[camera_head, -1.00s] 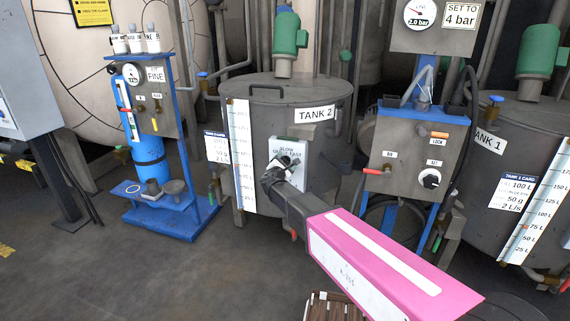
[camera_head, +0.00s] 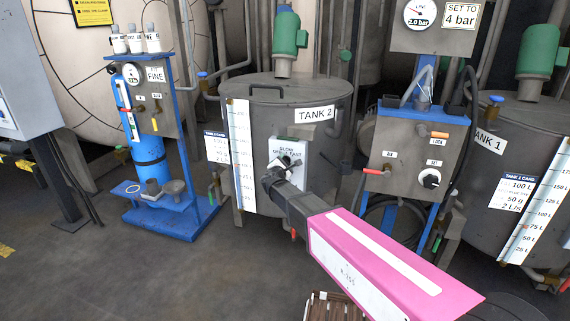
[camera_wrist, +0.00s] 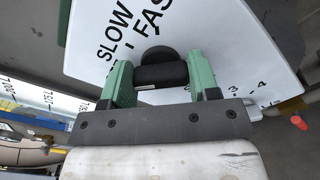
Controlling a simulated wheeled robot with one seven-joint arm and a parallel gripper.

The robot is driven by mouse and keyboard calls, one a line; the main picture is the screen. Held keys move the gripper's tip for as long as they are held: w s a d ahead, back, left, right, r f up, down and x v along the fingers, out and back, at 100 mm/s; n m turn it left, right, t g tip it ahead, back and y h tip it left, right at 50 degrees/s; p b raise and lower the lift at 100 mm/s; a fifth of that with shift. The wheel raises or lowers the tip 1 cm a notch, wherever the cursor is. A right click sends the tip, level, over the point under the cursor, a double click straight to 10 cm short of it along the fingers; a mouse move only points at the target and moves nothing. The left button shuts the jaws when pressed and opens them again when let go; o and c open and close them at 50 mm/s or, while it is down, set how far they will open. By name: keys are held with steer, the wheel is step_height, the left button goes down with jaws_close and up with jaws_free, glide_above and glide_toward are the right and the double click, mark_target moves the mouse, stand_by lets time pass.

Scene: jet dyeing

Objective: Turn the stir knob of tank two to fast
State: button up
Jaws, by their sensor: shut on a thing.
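Tank two is a grey vessel (camera_head: 262,120) with a "TANK 2" sign, left of centre in the head view. Its pale stir plate (camera_head: 289,148) is lettered SLOW, OFF and FAST. The plate also fills the upper wrist view (camera_wrist: 235,60). A black stir knob (camera_wrist: 163,72) stands on the plate between my green-padded fingers. My gripper (camera_head: 283,166) is shut on this knob, with the fingers on two opposite sides of it. It also shows in the wrist view (camera_wrist: 158,80). The knob's pointer is hidden, so I cannot tell its setting.
Right of tank two stands a panel (camera_head: 410,150) with a black knob and orange and red handles. Tank 1 (camera_head: 490,160) is farther right. A blue-framed stand (camera_head: 165,222) is at the left. The floor (camera_head: 110,275) in front of it is clear.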

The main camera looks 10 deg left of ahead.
steer(key=m, duration=0.5)
steer(key=shift+d+f, duration=0.1)
steer(key=shift+f, duration=0.05)
steer(key=m, duration=0.4)
steer(key=shift+f+m, duration=0.1)
steer(key=shift+m, duration=0.2)
steer(key=m, duration=0.4)
steer(key=shift+f, duration=0.1)
steer(key=m, duration=0.5)
steer(key=shift+f+m, duration=0.1)
steer(key=shift+m, duration=0.3)
steer(key=shift+s, duration=0.1)
steer(key=o, duration=0.9)
steer(key=s, duration=0.7)
steer(key=s+a, duration=0.1)
steer(key=s, duration=0.2)
steer(key=shift+s, duration=0.35)
